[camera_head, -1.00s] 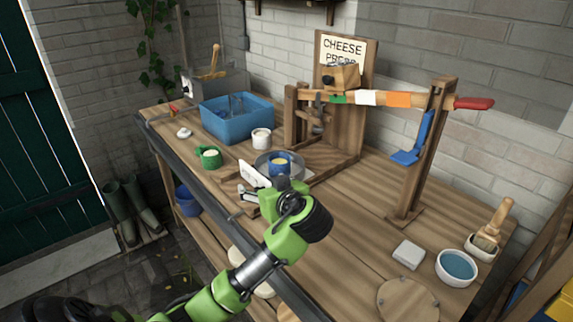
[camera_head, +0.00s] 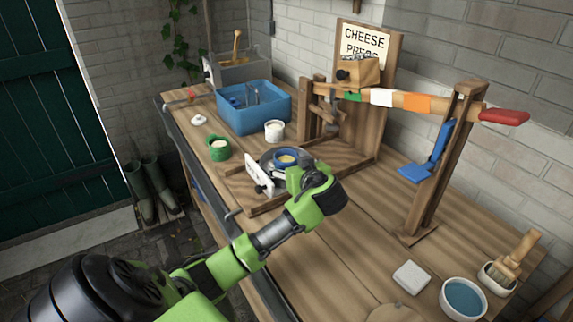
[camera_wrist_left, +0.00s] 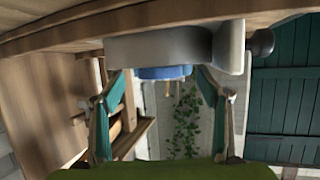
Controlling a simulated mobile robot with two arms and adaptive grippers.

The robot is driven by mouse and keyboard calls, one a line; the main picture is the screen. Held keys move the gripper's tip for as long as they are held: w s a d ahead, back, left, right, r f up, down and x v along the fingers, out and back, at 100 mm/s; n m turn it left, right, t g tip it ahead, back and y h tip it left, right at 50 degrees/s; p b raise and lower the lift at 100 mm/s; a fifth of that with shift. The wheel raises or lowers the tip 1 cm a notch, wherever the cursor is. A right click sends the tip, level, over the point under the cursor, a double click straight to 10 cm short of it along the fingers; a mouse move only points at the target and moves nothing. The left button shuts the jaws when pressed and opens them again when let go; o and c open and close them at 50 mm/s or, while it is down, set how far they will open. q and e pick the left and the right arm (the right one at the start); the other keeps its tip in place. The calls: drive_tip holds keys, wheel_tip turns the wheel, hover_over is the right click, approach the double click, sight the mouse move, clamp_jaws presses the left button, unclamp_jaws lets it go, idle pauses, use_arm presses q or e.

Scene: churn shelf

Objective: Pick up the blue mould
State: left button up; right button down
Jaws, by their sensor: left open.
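The blue mould (camera_head: 286,155), a small round cup with pale contents, sits in a grey round pan (camera_head: 268,162) on the wooden bench. A white upright plate (camera_head: 257,174) stands at the pan's front. My left gripper (camera_head: 298,178) is at the near right side of the mould, partly covering the pan; its fingertips are hard to make out there. In the left wrist view, which is upside down, the gripper (camera_wrist_left: 160,76) is open, with a finger on each side of the blue mould (camera_wrist_left: 165,72). I cannot tell whether they touch it. My right gripper is not in view.
A green mould (camera_head: 217,150) and a white mould (camera_head: 275,130) stand nearby. A blue tub (camera_head: 255,112) is behind. The wooden press (camera_head: 350,115) with its striped lever (camera_head: 410,103) rises behind and right. The bench right of my gripper is mostly clear.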

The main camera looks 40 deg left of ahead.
sight(284, 156)
use_arm(q)
drive_tip(key=shift+w+a+f, duration=0.15)
drive_tip(key=shift+w+a, duration=0.25)
drive_tip(key=x, duration=0.2)
drive_tip(key=r+p+x, duration=0.1)
drive_tip(key=x, duration=0.1)
drive_tip(key=shift+w+a+f, duration=0.1)
drive_tip(key=shift+a+f, duration=0.05)
drive_tip(key=shift+a, duration=0.3)
drive_tip(key=shift+w+a+f, duration=0.15)
drive_tip(key=shift+c, duration=0.7)
drive_tip(key=c, duration=1.1)
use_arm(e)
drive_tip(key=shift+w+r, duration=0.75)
